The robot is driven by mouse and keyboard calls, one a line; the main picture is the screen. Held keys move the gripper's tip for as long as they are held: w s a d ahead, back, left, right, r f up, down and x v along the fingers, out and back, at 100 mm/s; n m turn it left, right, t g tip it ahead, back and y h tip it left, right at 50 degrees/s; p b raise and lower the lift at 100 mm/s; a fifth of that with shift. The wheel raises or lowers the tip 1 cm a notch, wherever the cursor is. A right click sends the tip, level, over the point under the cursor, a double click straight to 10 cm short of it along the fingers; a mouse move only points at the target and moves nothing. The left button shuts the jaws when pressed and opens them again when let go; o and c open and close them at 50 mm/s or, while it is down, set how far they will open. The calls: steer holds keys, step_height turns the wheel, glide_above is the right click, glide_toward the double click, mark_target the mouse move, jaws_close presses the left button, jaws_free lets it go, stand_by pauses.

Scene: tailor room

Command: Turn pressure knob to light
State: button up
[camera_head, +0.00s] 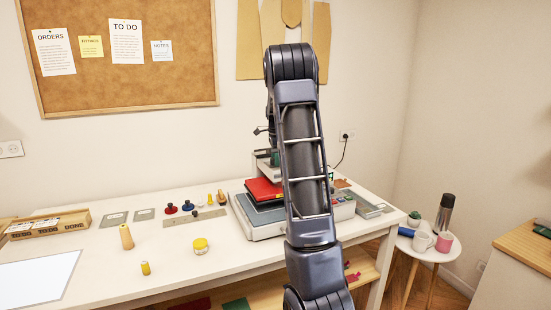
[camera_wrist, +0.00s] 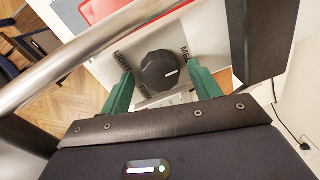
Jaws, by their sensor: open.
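A round black knob (camera_wrist: 159,70) with a short white mark sits on a white panel in the wrist view. The mark points toward the lower right of that picture. In the head view, the grey press machine (camera_head: 262,229) stands on the table; my arm hides the gripper and the knob.
At right, a round side table (camera_head: 410,245) bears mugs and a dark bottle (camera_head: 444,213).

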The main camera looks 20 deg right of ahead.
steer(key=c, duration=1)
steer(key=shift+n, duration=0.4)
steer(key=n, duration=0.3)
steer(key=shift+d+r+n, duration=0.1)
steer(key=shift+d+n, duration=0.05)
steer(key=shift+n, duration=0.25)
steer(key=n, duration=0.4)
steer(key=shift+w+n+y, duration=0.1)
steer(key=shift+n+y, duration=0.2)
steer(key=n, duration=1.3)
steer(key=shift+w+n+g, duration=0.15)
steer(key=shift+n+g, duration=0.25)
